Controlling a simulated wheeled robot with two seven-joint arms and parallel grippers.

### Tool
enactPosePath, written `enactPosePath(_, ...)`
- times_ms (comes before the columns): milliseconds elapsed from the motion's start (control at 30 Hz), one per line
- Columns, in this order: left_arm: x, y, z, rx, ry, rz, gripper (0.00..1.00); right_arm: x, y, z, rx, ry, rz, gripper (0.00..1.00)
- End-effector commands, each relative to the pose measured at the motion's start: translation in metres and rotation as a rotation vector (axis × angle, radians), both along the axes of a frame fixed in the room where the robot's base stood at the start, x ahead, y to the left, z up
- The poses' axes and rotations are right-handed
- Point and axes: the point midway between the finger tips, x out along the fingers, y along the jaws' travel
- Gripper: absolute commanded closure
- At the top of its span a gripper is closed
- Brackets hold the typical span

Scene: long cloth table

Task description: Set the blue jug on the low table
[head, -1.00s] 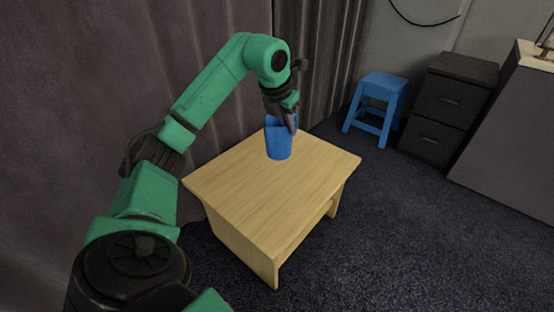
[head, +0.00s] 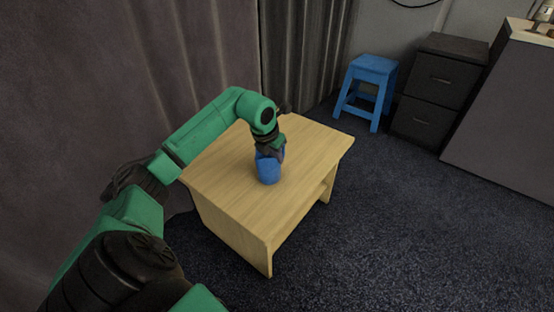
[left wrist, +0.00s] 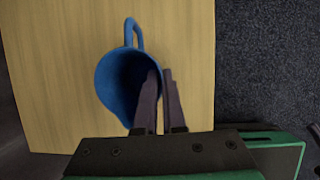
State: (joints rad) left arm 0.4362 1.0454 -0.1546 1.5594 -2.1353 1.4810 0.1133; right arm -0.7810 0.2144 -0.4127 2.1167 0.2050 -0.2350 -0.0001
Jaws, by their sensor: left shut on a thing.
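The blue jug (head: 268,172) shows against the middle of the low wooden table's top (head: 225,173). I cannot tell whether its base touches the wood. My left gripper (head: 270,150) comes down on the jug from above and is shut on its wall. In the left wrist view the jug (left wrist: 108,82) is seen from above, its mouth open and its handle pointing to the top of the picture. There, the gripper's dark fingers (left wrist: 160,88) pinch the right side of the rim, one inside and one outside. My right gripper is not in view.
A blue stool (head: 367,90) and a dark drawer cabinet (head: 437,88) stand at the back right. A grey curtain (head: 150,70) hangs behind and left of the table. Dark carpet (head: 400,220) to the right is clear.

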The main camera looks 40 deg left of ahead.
Motion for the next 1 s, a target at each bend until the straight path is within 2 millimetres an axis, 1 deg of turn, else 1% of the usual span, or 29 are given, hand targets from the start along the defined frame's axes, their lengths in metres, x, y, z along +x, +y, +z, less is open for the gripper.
enactPosePath(233, 0.0, 0.0, -0.001, 0.001, 0.0, 0.0, 1.0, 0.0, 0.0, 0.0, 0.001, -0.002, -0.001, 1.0)
enactPosePath(267, 0.0, 0.0, -0.001, 0.001, 0.001, 0.0, 0.82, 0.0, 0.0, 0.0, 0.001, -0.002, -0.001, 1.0)
enactPosePath(300, 0.0, 0.0, -0.001, 0.001, 0.001, 0.0, 0.67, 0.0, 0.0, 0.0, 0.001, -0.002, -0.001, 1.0)
enactPosePath(333, 0.0, 0.0, -0.001, 0.001, 0.001, 0.0, 0.64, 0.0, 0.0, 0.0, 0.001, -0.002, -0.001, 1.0)
enactPosePath(567, 0.0, 0.0, 0.0, 0.001, 0.001, 0.0, 0.64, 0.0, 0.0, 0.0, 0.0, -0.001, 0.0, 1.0)
enactPosePath(667, -0.001, 0.0, 0.003, 0.001, 0.001, 0.0, 0.64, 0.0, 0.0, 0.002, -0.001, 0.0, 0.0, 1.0)
enactPosePath(767, -0.006, 0.001, 0.017, 0.003, 0.0, 0.0, 0.64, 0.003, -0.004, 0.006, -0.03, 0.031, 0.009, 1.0)
enactPosePath(1000, -0.03, -0.002, 0.078, 0.005, -0.001, 0.0, 0.64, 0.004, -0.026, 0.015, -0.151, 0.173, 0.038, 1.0)
